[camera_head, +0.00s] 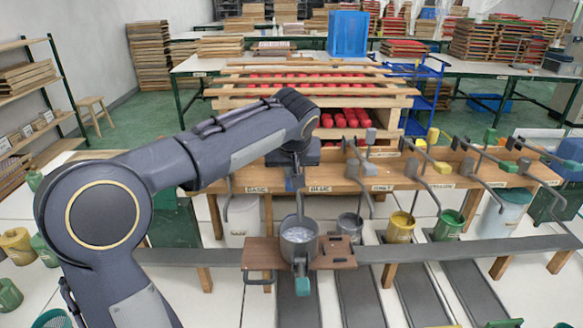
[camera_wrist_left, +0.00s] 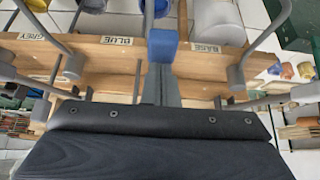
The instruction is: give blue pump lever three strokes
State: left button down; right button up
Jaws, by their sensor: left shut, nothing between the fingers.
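The blue pump lever shows in the left wrist view as a grey bar with a blue block (camera_wrist_left: 162,46) at its end, by the BLUE label (camera_wrist_left: 117,40). My left gripper (camera_wrist_left: 162,85) is shut and empty, its fingers close to the block; whether they touch I cannot tell. In the head view this gripper (camera_head: 294,182) points down at the pump bench, just left of the BLUE label (camera_head: 319,189). My arm mostly hides the blue lever there. A grey pot (camera_head: 299,238) with pale contents stands below on a brown wooden carriage (camera_head: 338,252). My right gripper is not in view.
Other pump levers stand along the wooden bench (camera_head: 345,184), with a grey block (camera_head: 411,167) and a yellow block (camera_head: 442,167) to the right. Several paint buckets, such as a yellow one (camera_head: 400,228), stand below. A grey rail (camera_head: 450,247) runs in front.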

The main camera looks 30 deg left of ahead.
pick_arm(q)
jog(key=shift+f+b, duration=1.5)
jog(key=shift+f, duration=0.55)
notch_tip(320, 180, up, 11)
jog(key=p, duration=0.9)
jog(key=shift+f, duration=0.15)
jog(key=s+d+f+m+h, duration=0.1)
jog(key=s+d+f+h, duration=0.1)
jog(key=s, duration=0.7)
jog(key=s+d+f+m+h, duration=0.2)
jog(key=s+d+f, duration=0.3)
jog(key=s, duration=0.5)
jog(key=s+d+f+m+h, duration=0.1)
jog(key=s+d+f+h, duration=0.2)
jog(key=s+f, duration=0.4)
jog(key=s+d, duration=0.1)
jog(key=s, duration=0.2)
jog(key=shift+d+m, duration=0.25)
jog(key=shift+m, duration=0.05)
